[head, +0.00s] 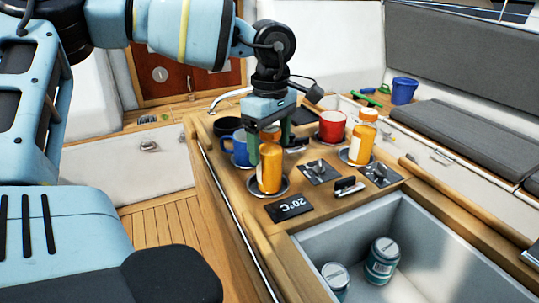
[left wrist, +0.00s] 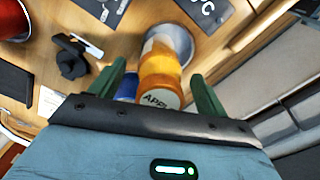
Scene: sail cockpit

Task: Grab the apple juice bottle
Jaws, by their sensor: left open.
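The apple juice bottle (head: 269,172) is orange and stands in a round holder on the wooden console. In the left wrist view its cap, lettered "APP", and orange body (left wrist: 160,72) show between my two green fingers. My left gripper (head: 268,143) is open, pointing down at the bottle's top, with one finger on each side. I cannot tell whether a finger touches it. Part of the bottle's top is hidden behind the gripper in the head view. My right gripper is not in view.
A blue mug (head: 236,147) stands close left of the bottle. A second orange bottle (head: 361,143) and a red mug (head: 332,126) stand to the right. In front is an open grey bin (head: 440,245) holding two cans. A 20°C panel (head: 289,207) lies nearby.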

